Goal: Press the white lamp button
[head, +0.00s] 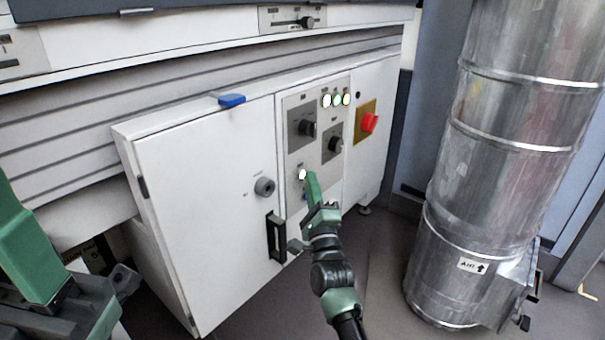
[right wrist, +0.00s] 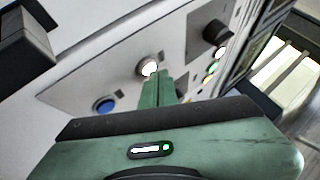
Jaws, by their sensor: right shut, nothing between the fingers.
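The white lamp button (head: 302,174) is lit, low on the left of the grey control panel on the white cabinet. It also shows in the right wrist view (right wrist: 149,67), with a dark ring around it. My right gripper (head: 311,174) is shut and empty, its green fingertips (right wrist: 158,76) right at the button's edge. They hide part of the button's surround; I cannot tell whether they touch it. My left gripper (head: 35,250) is partly in view at the lower left, away from the panel; its opening is unclear.
A blue button (right wrist: 104,105) sits beside the white one. Dark rotary knobs (head: 307,128), several small lamps (head: 337,100) and a red switch (head: 370,122) are higher up. A black door handle (head: 276,237) juts out left of my right gripper. A metal duct (head: 450,200) stands at right.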

